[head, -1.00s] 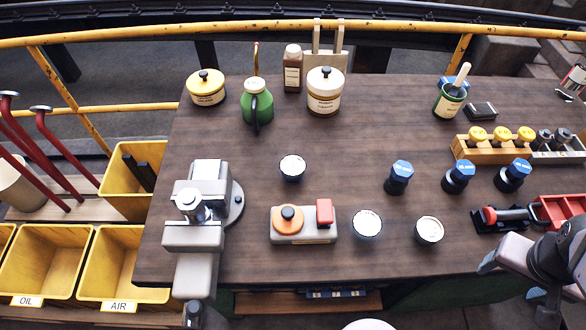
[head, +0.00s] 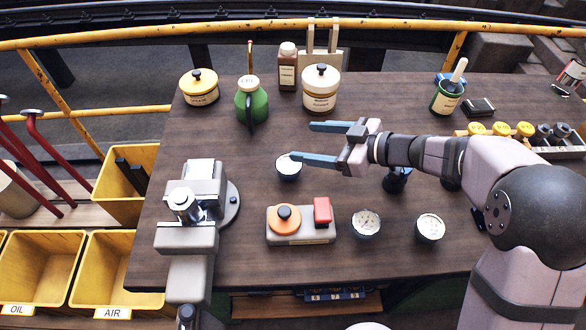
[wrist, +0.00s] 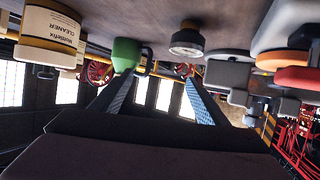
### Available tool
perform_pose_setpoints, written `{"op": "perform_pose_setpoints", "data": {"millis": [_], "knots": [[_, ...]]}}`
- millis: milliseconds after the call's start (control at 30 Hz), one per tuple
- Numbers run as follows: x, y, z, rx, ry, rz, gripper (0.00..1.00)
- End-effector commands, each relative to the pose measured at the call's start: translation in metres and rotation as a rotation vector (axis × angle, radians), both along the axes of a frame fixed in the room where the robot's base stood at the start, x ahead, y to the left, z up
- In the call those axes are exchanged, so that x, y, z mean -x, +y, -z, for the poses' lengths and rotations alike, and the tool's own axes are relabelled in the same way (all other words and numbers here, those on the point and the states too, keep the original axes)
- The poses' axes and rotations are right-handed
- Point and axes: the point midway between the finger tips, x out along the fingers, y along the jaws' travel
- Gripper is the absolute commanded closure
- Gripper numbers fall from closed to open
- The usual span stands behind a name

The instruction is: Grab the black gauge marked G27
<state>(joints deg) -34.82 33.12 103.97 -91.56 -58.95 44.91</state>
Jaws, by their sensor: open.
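Three round gauges with white dials and dark bodies stand on the bench: one left of centre (head: 288,171), one at front centre (head: 366,225) and one to its right (head: 431,228). Their markings are too small to read, so I cannot tell which is G27. My gripper (head: 302,142) is open and empty, pointing left over the bench. Its nearer fingertip overlaps the edge of the left gauge in the head view. In the wrist view, a black-bodied gauge (wrist: 187,42) shows beyond the open fingers (wrist: 155,85), nearer the right one.
A green oil can (head: 251,102), a cream jar (head: 321,92) and a brown bottle (head: 288,70) stand behind. A grey vise-like machine (head: 190,237) is at left. A grey box with orange knob and red block (head: 301,238) stands in front. My arm hides blue-topped fittings.

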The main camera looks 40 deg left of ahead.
Motion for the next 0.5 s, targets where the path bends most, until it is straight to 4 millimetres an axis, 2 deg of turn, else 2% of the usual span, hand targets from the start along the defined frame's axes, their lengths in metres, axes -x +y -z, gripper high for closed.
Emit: {"op": "perform_pose_setpoints", "data": {"millis": [33, 67, 100, 200, 300, 500], "knots": [[0.022, 0.004, 0.007, 0.003, 0.033, -0.080, 0.32], [0.033, 0.005, 0.010, 0.005, 0.051, -0.124, 0.32], [0.036, 0.003, 0.020, 0.009, 0.061, -0.130, 0.32], [0.033, 0.003, 0.040, 0.006, 0.056, -0.122, 0.32], [0.032, 0.003, 0.051, 0.004, 0.052, -0.120, 0.32], [0.032, 0.004, 0.057, 0.003, 0.048, -0.120, 0.32]]}}
